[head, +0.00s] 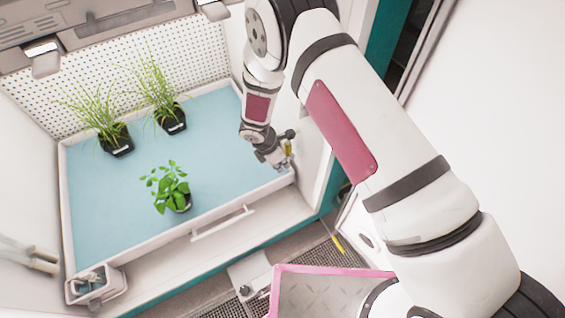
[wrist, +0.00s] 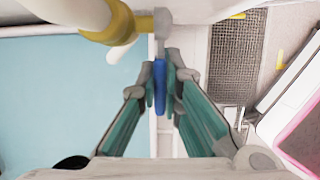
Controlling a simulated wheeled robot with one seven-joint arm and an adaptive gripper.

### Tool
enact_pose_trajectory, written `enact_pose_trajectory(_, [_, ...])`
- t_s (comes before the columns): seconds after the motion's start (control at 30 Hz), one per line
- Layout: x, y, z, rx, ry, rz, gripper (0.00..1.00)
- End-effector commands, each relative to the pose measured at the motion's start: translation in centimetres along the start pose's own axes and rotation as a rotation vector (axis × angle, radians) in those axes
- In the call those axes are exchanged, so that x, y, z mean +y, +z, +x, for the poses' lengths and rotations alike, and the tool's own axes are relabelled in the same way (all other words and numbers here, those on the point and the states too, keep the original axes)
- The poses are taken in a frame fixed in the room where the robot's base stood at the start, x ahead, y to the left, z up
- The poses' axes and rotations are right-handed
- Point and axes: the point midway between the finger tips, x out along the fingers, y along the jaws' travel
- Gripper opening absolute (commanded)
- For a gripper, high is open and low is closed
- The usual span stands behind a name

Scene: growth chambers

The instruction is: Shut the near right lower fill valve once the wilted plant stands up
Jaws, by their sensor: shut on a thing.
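My gripper (head: 280,165) is at the right front corner of the blue-floored tray (head: 130,180) in the head view. In the wrist view my gripper (wrist: 160,88) is shut on a blue valve handle (wrist: 160,98), beside a yellow fitting (wrist: 112,24) on a white pipe (wrist: 70,12). The fingers cover part of the handle. The valve's yellow part (head: 288,147) shows just above the gripper in the head view. A broad-leaved green plant (head: 170,182) in a dark pot stands near the tray's front edge. Its stems rise above the pot, with leaves spread and slightly to the left.
Two grassy plants (head: 98,112) (head: 158,88) stand in black pots at the back. A white drawer handle (head: 222,224) is on the front. A small container (head: 96,284) hangs at the front left corner. A dark floor grate (wrist: 236,62) lies below, right of the tray.

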Motion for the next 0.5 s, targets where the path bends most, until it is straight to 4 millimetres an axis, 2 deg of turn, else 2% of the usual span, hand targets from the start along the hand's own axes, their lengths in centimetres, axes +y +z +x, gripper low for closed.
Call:
enact_pose_trajectory(0.03, [0.11, 0.53, 0.00, 0.026, 0.002, 0.008, 0.00])
enact_pose_trajectory(0.5, [0.05, 0.47, -0.47, 0.169, 0.001, 0.003, 0.00])
